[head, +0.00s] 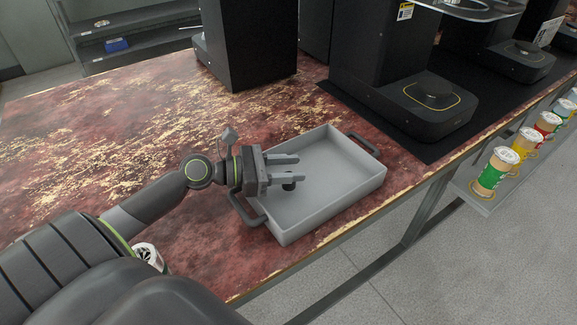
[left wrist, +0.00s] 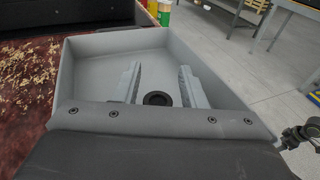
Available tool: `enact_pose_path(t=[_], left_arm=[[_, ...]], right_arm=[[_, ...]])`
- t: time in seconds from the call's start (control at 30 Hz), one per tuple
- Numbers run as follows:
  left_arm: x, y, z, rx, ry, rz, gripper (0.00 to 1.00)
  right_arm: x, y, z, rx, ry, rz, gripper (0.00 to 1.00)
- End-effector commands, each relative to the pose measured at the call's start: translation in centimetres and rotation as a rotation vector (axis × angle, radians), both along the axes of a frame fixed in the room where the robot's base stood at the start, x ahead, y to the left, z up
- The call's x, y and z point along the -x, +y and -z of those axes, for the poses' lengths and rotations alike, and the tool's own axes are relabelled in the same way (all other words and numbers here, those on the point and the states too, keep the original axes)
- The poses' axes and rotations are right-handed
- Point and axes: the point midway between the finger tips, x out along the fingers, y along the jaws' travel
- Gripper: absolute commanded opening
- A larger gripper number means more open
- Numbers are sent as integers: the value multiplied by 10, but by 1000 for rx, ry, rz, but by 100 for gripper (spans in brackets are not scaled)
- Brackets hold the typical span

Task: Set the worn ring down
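The worn ring is a small black ring (left wrist: 157,98) that shows in the left wrist view between the fingers, with a gap to the right finger. In the head view the dark ring (head: 289,184) is partly hidden by a finger. It appears to lie on the floor of the grey tray (head: 345,195), near the tray's left end. My left gripper (head: 297,169) is over that end, its two fingers apart and reaching into the tray; it also shows in the left wrist view (left wrist: 160,80). My right gripper is not in view.
The tray, with dark end handles (head: 363,144), sits on the worn red table (head: 110,130) near its front edge. Black machines (head: 425,104) stand behind it. Several colored cans (head: 497,168) stand on a lower rail at right. A white round item (head: 148,255) is beside my arm.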

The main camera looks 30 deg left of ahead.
Motion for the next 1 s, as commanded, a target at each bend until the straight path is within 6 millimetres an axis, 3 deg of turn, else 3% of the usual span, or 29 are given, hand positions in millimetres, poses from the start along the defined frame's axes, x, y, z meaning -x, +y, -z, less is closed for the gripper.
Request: enact_pose_path(t=[0.1, 0.37, 0.53, 0.67, 1.0], left_arm=[[1, 1, 5, 0, 9, 0, 51], [2, 1, 5, -2, 12, 0, 51], [2, 1, -10, -4, 10, 2, 51], [11, 9, -8, -4, 11, 2, 51], [31, 28, -15, -2, 8, 2, 51]], right_arm=[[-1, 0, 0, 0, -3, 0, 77], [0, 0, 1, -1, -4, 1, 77], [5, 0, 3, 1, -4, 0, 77], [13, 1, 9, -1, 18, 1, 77], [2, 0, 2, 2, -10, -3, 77]])
